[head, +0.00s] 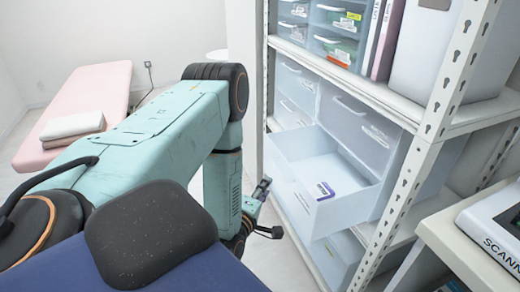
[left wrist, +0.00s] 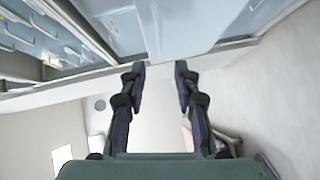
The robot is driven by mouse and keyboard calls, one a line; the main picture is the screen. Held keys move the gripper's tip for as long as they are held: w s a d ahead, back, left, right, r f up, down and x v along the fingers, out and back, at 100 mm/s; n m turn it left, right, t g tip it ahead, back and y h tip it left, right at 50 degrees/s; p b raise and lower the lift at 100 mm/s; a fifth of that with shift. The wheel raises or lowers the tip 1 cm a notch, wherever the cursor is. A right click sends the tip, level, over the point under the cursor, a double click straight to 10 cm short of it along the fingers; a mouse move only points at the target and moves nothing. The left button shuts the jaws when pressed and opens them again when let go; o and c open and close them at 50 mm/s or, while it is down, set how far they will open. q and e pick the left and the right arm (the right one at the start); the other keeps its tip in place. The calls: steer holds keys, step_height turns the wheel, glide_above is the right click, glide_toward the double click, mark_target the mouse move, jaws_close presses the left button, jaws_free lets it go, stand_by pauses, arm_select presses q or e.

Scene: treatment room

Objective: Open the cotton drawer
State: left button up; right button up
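A translucent white drawer (head: 343,212) stands pulled out from the shelving unit in the head view, with its inside showing. A small purple and white label or packet (head: 325,190) shows at it; I cannot tell whether it lies inside or is stuck to a wall. I cannot read any cotton marking. My left gripper (head: 268,209) is just left of the open drawer and apart from it in this view. In the left wrist view my left gripper (left wrist: 160,73) has its fingers spread with nothing between them, and a pale drawer panel (left wrist: 180,28) lies just beyond the tips. My right gripper is not in view.
The metal shelf post (head: 412,175) stands right of the drawer. Closed drawers (head: 357,125) sit above it. A counter with a box marked SCANN (head: 492,232) is at the lower right. A pink treatment bed (head: 95,92) stands at the left. Floor is clear left of the shelf.

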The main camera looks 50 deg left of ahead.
arm_select(q)
steer(key=shift+v, duration=1.45)
steer(key=s+d+f+m+g+h, duration=0.5)
steer(key=s+d+f+m+g, duration=0.35)
steer(key=f+m, duration=0.35)
steer(key=s+d+m+g+h, duration=0.1)
steer(key=s+d+m+g, duration=0.5)
steer(key=s, duration=0.8)
steer(key=d+m, duration=0.2)
steer(key=d, duration=0.1)
steer(key=shift+s+d+m, duration=0.3)
steer(key=shift+s+d, duration=0.1)
steer(key=shift+s+f+g, duration=0.1)
steer(key=shift+g, duration=0.15)
